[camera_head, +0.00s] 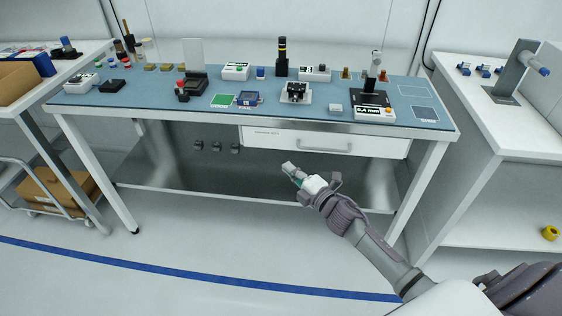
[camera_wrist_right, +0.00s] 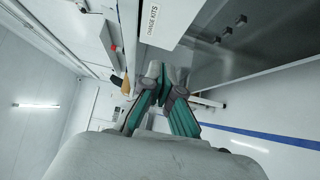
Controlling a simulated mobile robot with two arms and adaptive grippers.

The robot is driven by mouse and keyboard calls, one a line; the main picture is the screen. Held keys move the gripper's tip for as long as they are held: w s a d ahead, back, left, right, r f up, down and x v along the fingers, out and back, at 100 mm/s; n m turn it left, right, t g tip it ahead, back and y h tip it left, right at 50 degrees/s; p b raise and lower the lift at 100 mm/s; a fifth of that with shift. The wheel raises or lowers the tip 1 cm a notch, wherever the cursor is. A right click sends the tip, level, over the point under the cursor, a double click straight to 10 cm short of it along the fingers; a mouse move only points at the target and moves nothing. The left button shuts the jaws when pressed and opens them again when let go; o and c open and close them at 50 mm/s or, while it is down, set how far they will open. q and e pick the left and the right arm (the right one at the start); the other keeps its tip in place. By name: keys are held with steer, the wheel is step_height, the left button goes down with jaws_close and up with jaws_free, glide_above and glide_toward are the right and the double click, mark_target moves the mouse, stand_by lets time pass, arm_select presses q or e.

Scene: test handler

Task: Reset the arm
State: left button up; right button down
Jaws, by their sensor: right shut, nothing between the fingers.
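My right arm reaches in from the lower right in the head view. Its gripper (camera_head: 291,170) is in front of the workbench, below the level of the blue top and near the drawer (camera_head: 318,144). In the right wrist view the gripper's fingers (camera_wrist_right: 163,75) come together at the tips with nothing between them. The gripper is shut and empty, and it is apart from the bench. The drawer looks closed; its label shows in the wrist view (camera_wrist_right: 167,20). My left gripper does not show in either view.
The workbench (camera_head: 330,105) carries several devices, including a green pad (camera_head: 222,101) and a black stand on the right (camera_head: 371,99). A white side table (camera_head: 500,118) stands at right. A cart with a cardboard box (camera_head: 58,190) is at left. The floor in front is clear.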

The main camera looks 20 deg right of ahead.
steer(key=shift+s+d+f, duration=0.15)
steer(key=shift+s+d, duration=0.1)
steer(key=shift+s, duration=0.45)
steer(key=s+f+m+g+h+p, duration=0.1)
steer(key=s+f+m+g, duration=0.25)
steer(key=s+f, duration=0.45)
steer(key=s+d+f+m+g+h+p, duration=0.15)
steer(key=s+f+m, duration=0.25)
steer(key=f, duration=0.8)
steer(key=s+f+m+g+h+p, duration=0.1)
steer(key=s+f+m+g+h, duration=0.2)
steer(key=s+f, duration=0.45)
steer(key=s+a+f+m+g, duration=0.2)
steer(key=s+f, duration=0.2)
steer(key=s, duration=0.6)
steer(key=s+a+f+m+g+p, duration=0.1)
steer(key=s+f, duration=0.4)
steer(key=s, duration=0.6)
steer(key=s+a+f+m+g+y+p, duration=0.1)
steer(key=s+a+f+m+g, duration=0.3)
steer(key=s, duration=0.6)
steer(key=shift+s+f+m+g, duration=0.2)
steer(key=shift+f+m+g, duration=0.25)
steer(key=shift+f+g, duration=0.3)
